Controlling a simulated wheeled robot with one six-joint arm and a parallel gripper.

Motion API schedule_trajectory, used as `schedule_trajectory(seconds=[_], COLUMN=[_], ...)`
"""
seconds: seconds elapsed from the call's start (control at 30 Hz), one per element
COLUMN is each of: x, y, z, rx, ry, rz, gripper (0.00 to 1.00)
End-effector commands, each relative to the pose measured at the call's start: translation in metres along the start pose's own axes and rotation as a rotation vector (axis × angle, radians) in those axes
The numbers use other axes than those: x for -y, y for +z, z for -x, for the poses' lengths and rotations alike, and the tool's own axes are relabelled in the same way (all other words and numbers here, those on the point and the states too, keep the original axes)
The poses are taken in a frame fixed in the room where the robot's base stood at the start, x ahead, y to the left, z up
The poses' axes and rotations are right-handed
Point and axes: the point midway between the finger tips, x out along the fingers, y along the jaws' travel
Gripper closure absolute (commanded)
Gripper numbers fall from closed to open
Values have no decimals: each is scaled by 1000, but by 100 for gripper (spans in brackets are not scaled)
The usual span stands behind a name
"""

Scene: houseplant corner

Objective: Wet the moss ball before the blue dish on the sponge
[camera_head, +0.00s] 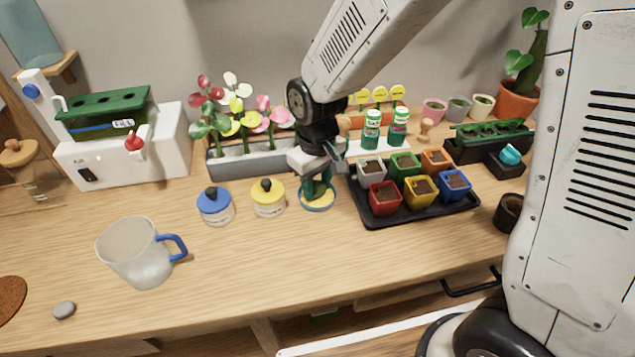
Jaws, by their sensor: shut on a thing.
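My gripper (316,181) points down near the middle of the table, beside the black tray.
Blue-lidded (215,206) and yellow-lidded (268,198) jars stand left of the dish. A black tray (420,217) of coloured pots is at right, a flower planter (240,165) behind. A clear jug (140,252) stands front left. The front middle table is clear.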

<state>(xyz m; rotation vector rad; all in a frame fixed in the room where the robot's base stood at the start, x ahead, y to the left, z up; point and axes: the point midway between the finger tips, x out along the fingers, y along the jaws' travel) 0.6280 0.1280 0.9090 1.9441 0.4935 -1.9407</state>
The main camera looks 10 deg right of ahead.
Motion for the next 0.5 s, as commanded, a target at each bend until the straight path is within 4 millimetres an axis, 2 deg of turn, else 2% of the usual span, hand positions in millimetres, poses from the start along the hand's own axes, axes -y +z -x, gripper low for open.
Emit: schedule_trajectory(seconds=[0.23, 0.5], x=[0, 0], y=[1, 0], z=[1, 22], rx=[3, 0], ry=[0, 0], rz=[0, 0], gripper=[82, 82])
